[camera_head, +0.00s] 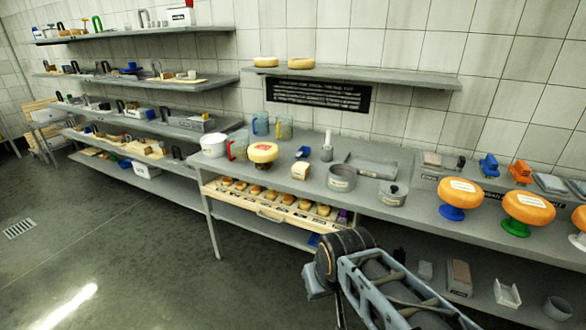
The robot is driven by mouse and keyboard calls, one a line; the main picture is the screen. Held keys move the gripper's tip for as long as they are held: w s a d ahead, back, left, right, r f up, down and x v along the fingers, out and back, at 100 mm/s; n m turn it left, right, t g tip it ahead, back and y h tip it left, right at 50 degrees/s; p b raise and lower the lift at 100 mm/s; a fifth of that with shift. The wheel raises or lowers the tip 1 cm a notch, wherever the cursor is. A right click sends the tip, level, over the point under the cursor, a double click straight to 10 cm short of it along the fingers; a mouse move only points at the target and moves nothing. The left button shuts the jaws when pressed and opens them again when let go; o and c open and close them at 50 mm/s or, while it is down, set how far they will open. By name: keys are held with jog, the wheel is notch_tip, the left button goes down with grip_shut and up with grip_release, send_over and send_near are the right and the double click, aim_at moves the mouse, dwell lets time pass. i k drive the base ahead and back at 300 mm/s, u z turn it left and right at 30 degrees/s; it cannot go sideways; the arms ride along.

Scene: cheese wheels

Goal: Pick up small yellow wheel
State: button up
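Two small pale yellow cheese wheels, a left one (266,62) and a right one (301,63), lie side by side on the upper wall shelf (400,77). A more orange wheel with a pale label (263,152) sits on the workbench. Several small yellow-orange wheels (270,195) lie in rows in a pale tray under the bench top. I cannot tell which of these the task means. A part of my arm shows at the lower right, in front of the bench. My gripper's fingers are not visible, and nothing held shows.
Loaded shelves (130,80) line the left wall. The left floor is clear.

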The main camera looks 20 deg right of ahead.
aim_at(260, 151)
jog(key=u, duration=0.5)
jog(key=k, duration=1.25)
jog(key=u, duration=0.95)
jog(key=i, duration=3.4)
jog(key=z, duration=0.6)
jog(key=i, duration=1.05)
jog(key=z, duration=1.75)
jog(key=i, duration=1)
jog(key=z, duration=0.8)
